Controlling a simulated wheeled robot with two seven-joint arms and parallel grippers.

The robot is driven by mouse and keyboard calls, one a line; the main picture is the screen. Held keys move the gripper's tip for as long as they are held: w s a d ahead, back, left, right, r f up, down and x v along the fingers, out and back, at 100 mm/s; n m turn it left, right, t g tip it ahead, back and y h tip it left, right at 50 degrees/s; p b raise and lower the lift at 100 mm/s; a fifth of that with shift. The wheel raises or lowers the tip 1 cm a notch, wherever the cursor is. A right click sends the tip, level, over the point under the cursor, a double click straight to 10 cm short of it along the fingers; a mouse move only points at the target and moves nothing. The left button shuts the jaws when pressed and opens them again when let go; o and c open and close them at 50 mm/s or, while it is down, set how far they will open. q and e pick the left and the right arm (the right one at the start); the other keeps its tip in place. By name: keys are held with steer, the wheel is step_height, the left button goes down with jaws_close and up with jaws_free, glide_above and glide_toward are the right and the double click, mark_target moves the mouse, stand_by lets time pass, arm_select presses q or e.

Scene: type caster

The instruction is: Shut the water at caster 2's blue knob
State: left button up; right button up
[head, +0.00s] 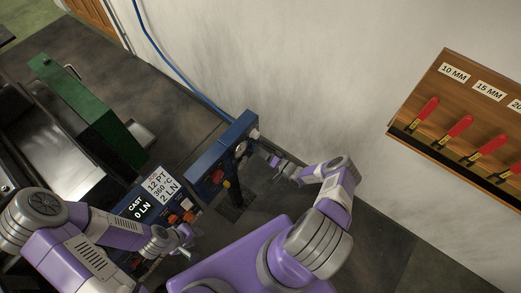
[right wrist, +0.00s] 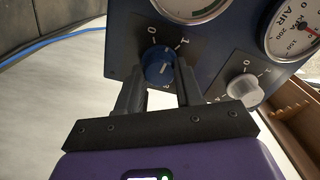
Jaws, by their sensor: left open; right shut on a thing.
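The blue knob (right wrist: 158,66) sits on the dark blue panel under a gauge in the right wrist view, with white dial marks around it. My right gripper (right wrist: 160,78) has one finger on each side of the knob and is shut on it. Its exact pointer setting is hard to read. In the head view the blue panel (head: 208,178) stands beside the wall, and my right gripper (head: 277,162) is at its right end; the blue knob is not distinguishable there. My left gripper (head: 184,238) is open and empty near the caster's sign and buttons.
A pale grey knob (right wrist: 243,88) and an AIR gauge (right wrist: 298,28) are right of the blue knob. A sign (head: 155,190) and orange buttons (head: 181,216) lie near my left gripper. A wooden rack (head: 465,120) of red-handled tools hangs on the right wall.

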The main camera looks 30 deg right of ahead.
steer(key=shift+n+p, duration=1.55)
steer(key=shift+n, duration=2.05)
steer(key=o, duration=1)
steer(key=shift+o, duration=0.2)
steer(key=shift+s, duration=0.1)
steer(key=p+v, duration=0.1)
steer(key=v, duration=0.6)
steer(key=shift+s, duration=0.25)
steer(key=shift+d, duration=0.1)
